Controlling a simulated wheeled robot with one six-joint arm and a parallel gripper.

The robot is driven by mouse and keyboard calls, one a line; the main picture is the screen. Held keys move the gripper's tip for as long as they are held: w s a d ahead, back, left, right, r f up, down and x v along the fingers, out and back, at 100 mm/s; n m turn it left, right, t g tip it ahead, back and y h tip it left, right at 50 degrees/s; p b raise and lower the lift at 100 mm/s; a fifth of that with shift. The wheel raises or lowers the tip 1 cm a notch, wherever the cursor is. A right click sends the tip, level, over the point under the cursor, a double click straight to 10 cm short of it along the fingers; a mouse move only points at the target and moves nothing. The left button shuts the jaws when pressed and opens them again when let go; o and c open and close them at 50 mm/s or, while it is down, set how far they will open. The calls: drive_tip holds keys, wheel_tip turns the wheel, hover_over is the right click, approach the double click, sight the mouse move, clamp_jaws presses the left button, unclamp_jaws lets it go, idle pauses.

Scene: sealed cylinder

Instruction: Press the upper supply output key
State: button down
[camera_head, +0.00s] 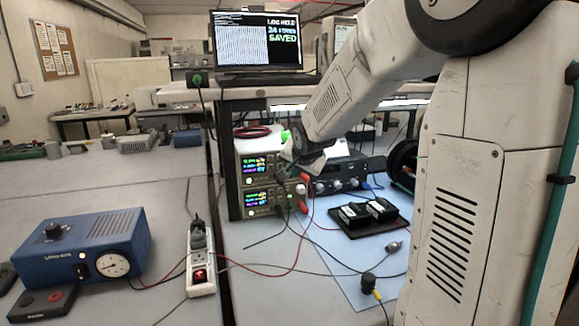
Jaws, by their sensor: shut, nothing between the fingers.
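Two bench supplies are stacked under the shelf, with lit displays facing me. The upper supply (256,166) shows green, yellow and purple digits, and the lower supply (262,198) sits right below it. My gripper (287,164) is shut and empty, in front of the right part of the upper supply. It hides part of that supply's right side. The upper supply's output key is too small to pick out or is hidden behind my gripper. I cannot tell whether my fingertips touch the panel.
Red and black leads hang from the supplies across the blue mat (340,262). A black tray (368,217) holds dark modules. A dark instrument (340,178) stands right of the supplies.

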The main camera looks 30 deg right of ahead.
drive_tip(key=shift+s+a, duration=0.15)
drive_tip(key=shift+s, duration=0.4)
drive_tip(key=shift+s+a, duration=0.15)
drive_tip(key=shift+s, duration=0.35)
drive_tip(key=s+a+f+n+g+y, duration=0.1)
drive_tip(key=s+a+f+n+g, duration=0.1)
drive_tip(key=s, duration=0.3)
drive_tip(key=s+a+f+n+g, duration=0.2)
drive_tip(key=s, duration=0.3)
drive_tip(key=s+a+r+n+g, duration=0.1)
drive_tip(key=s+a+n, duration=0.1)
drive_tip(key=s+a, duration=0.2)
drive_tip(key=s+a+r+n+g+y, duration=0.1)
drive_tip(key=s+a, duration=0.4)
drive_tip(key=s, duration=0.6)
drive_tip(key=s+a+r+n+g+y, duration=0.1)
drive_tip(key=s+a+r+n, duration=0.2)
drive_tip(key=s, duration=0.5)
drive_tip(key=shift+a+n, duration=0.9)
drive_tip(key=shift+a, duration=0.3)
